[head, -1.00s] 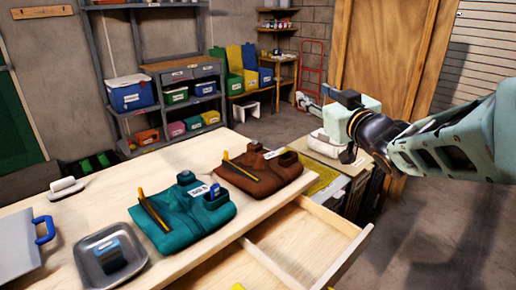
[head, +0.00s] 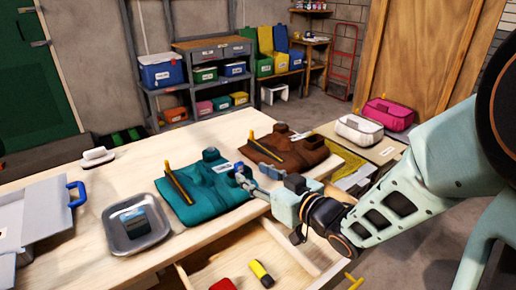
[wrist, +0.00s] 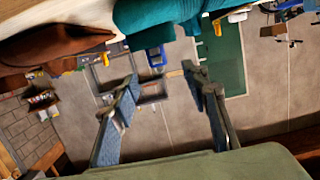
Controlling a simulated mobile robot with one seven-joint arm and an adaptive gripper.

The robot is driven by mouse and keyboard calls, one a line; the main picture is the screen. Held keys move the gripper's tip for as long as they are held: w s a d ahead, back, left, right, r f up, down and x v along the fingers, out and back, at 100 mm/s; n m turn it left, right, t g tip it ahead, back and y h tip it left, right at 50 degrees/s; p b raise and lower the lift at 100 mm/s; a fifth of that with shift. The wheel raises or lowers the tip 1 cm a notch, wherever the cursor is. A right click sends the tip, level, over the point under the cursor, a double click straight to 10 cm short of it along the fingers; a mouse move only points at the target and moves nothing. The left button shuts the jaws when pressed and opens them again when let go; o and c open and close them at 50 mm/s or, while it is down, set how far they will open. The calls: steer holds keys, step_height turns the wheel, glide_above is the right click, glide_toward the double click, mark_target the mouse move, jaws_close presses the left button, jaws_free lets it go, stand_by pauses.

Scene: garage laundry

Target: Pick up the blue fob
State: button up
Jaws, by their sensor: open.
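A teal folded garment (head: 208,198) lies on the wooden bench, with a yellow-handled tool on it. A small blue item (head: 240,168), likely the blue fob, shows at its right side, by a white label. My gripper (head: 254,184) is close beside this item, its fingers pointing left over the garment's right edge. I cannot tell whether they touch it. In the wrist view my gripper (wrist: 160,76) is open, with nothing held between its fingers. The teal garment (wrist: 165,15) shows at the top there; I cannot make out the fob.
A brown garment (head: 287,148) lies behind my gripper. A metal tray (head: 117,242) with a dark blue block stands left of the teal garment. An open drawer (head: 215,268) in front holds a red and a yellow-black item. White and pink baskets (head: 388,115) stand at right.

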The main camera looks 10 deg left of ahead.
mark_target(240, 165)
steer(key=shift+x, duration=1.1)
steer(key=shift+b+x, duration=0.5)
steer(key=shift+x, duration=2.6)
steer(key=shift+w+d, duration=0.1)
steer(key=shift+c, duration=0.3)
steer(key=c, duration=1)
